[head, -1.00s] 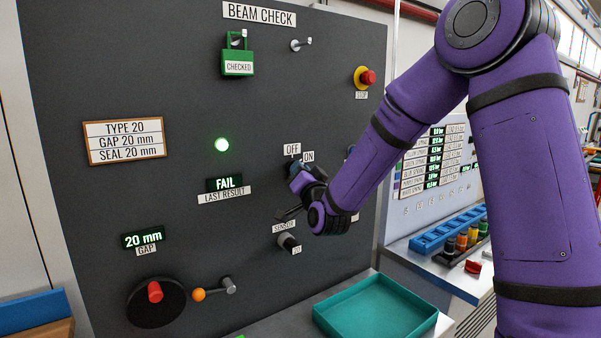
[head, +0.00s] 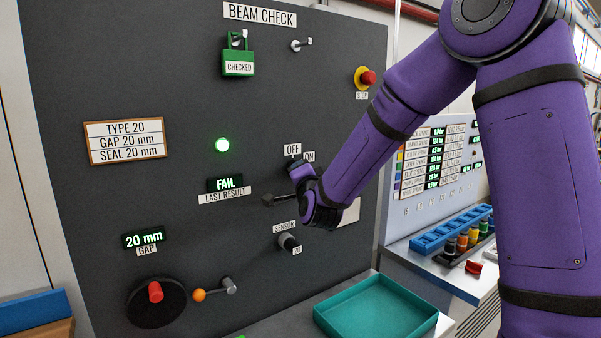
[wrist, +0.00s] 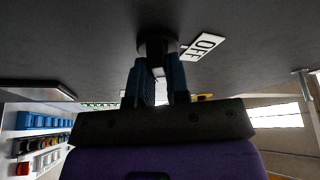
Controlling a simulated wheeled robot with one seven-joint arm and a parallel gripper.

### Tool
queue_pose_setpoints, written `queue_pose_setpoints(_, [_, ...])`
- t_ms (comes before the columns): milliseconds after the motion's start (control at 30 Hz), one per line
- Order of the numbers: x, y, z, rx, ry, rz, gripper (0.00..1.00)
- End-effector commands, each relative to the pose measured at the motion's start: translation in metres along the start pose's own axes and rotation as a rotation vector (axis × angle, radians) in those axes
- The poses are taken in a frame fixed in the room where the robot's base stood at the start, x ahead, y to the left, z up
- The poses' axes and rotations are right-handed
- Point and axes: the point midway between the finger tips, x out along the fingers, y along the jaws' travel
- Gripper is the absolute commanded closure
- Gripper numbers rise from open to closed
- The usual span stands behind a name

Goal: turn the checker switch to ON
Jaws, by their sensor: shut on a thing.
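The checker switch is a dark round knob (wrist: 157,48) on the grey panel, below the OFF label (head: 292,150) and ON label (head: 308,156). In the head view my gripper (head: 296,164) is at the switch and mostly covers it. In the wrist view the two blue-grey fingers (wrist: 160,72) are closed on the knob, one on each side. The OFF label also shows beside the knob in the wrist view (wrist: 205,45). The pointing direction of the knob is hidden. A display (head: 225,184) reads FAIL, above a LAST RESULT label.
A SENSOR knob (head: 287,242) sits just below my wrist. A red stop button (head: 368,78), an orange-tipped lever (head: 200,295) and a red-handled dial (head: 155,293) are on the panel (head: 90,210). A teal tray (head: 330,321) stands below. A green padlock (head: 238,63) hangs above.

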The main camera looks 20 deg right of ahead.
Motion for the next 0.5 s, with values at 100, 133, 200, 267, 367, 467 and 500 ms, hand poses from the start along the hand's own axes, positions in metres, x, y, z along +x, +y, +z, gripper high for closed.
queue_pose_setpoints(100, [-0.0004, 0.0011, 0.0001, 0.002, -0.001, 0.003, 1.00])
queue_pose_setpoints(133, [-0.0004, 0.0012, 0.0001, 0.002, -0.001, 0.003, 1.00])
queue_pose_setpoints(200, [-0.0004, 0.0012, 0.0002, 0.002, -0.001, 0.003, 1.00])
queue_pose_setpoints(267, [-0.0004, 0.0012, 0.0002, 0.002, -0.001, 0.003, 1.00])
queue_pose_setpoints(367, [-0.0004, 0.0012, 0.0002, 0.001, -0.001, 0.003, 0.68])
queue_pose_setpoints(467, [-0.0003, 0.0009, 0.0002, 0.001, -0.001, 0.002, 0.58])
queue_pose_setpoints(500, [-0.0002, 0.0008, 0.0001, 0.001, -0.001, 0.002, 0.58])
